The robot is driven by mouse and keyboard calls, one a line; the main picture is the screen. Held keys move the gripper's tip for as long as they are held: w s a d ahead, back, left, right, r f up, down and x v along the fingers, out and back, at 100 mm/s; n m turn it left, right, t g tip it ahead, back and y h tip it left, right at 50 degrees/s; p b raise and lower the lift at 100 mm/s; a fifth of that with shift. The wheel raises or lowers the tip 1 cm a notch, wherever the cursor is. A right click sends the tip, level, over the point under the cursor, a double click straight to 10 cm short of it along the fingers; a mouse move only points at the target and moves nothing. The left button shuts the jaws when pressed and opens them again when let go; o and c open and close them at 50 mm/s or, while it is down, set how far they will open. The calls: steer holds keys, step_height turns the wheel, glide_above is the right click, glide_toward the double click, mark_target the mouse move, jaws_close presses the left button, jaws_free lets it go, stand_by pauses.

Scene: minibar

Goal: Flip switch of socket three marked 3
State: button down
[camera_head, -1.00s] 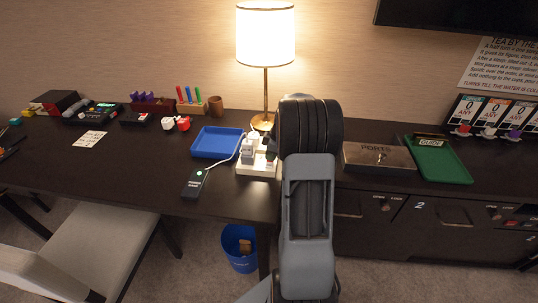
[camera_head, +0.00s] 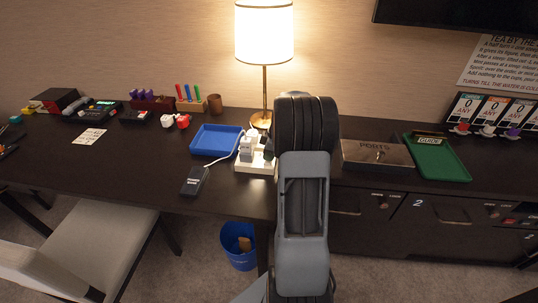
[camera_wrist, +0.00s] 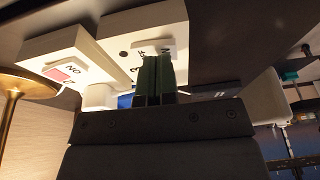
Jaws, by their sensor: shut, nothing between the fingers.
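The white socket strip (camera_head: 256,166) stands on the dark desk, left of my arm, with a white plug block in it. The wrist view shows it close up and tilted. There, a switch with a red end (camera_wrist: 60,73) bears the marks ON and 2. Beside it, the white switch of socket three (camera_wrist: 168,47) has a 3 near it and black lettering, partly covered by my fingers. My gripper (camera_wrist: 157,60) is shut and empty, its dark green fingertips right at this switch. I cannot tell whether they touch it. My arm hides most of the gripper in the head view.
A lamp (camera_head: 264,40) stands just behind the strip. A blue tray (camera_head: 216,153) and a black corded device (camera_head: 195,181) lie to the left. A PORTS box (camera_head: 375,156) and a green tray (camera_head: 440,160) are to the right.

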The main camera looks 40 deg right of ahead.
steer(key=shift+r+p, duration=0.35)
steer(key=shift+r, duration=0.15)
steer(key=w+d+p+v, duration=0.1)
steer(key=w+p+v, duration=0.1)
steer(key=v, duration=1)
steer(key=shift+r, duration=0.45)
steer(key=shift+s, duration=0.1)
